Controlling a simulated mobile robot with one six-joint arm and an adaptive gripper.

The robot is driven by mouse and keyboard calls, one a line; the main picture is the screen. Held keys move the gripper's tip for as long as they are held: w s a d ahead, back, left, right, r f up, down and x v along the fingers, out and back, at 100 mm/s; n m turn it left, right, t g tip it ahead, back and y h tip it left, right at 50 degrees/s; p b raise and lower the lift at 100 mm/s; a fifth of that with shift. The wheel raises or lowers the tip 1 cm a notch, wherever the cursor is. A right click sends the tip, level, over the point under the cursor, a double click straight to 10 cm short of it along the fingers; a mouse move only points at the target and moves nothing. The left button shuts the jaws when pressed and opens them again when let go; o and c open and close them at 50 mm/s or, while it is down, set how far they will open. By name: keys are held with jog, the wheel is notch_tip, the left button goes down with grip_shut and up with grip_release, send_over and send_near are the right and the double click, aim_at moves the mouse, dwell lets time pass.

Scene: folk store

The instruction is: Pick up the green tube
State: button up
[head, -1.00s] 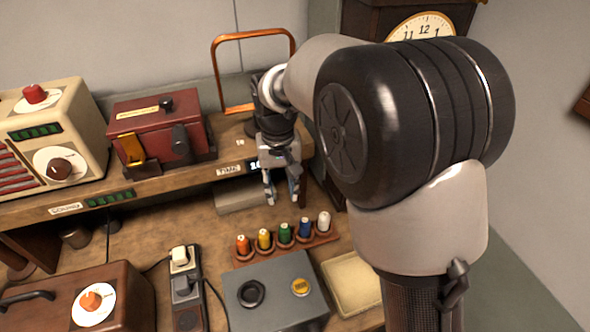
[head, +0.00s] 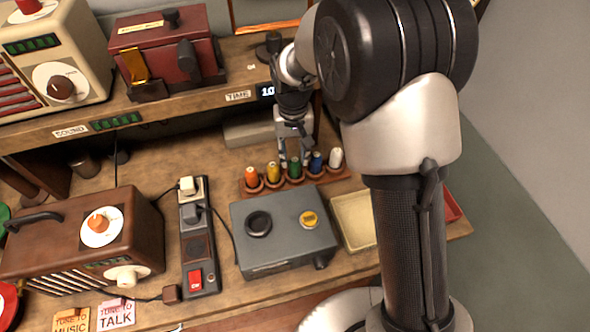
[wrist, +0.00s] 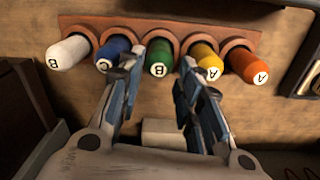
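The green tube (head: 295,167) stands in the middle of a brown rack (head: 330,175) on the workbench, with orange and yellow tubes to its left and blue and white tubes to its right. In the wrist view the green tube (wrist: 159,60), marked B, shows between the fingertips of my gripper (wrist: 160,65). My gripper (head: 294,160) is open and points down at the rack, just behind the green tube in the head view. One finger is beside the blue tube (wrist: 112,55) and the other beside the yellow tube (wrist: 206,62). Whether either finger touches a tube is unclear.
A grey box (head: 285,236) with a black knob and yellow button stands in front of the rack. A cream tray (head: 354,218) is to its right. A power strip (head: 197,240) and brown radio (head: 90,235) are left. A shelf edge (head: 150,113) runs behind.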

aim_at(295, 159)
notch_tip(295, 159, down, 5)
jog(key=shift+d+r+b, duration=0.1)
jog(key=shift+r+b, duration=0.1)
jog(key=shift+b, duration=0.6)
jog(key=shift+r, duration=0.1)
jog(key=c, duration=0.5)
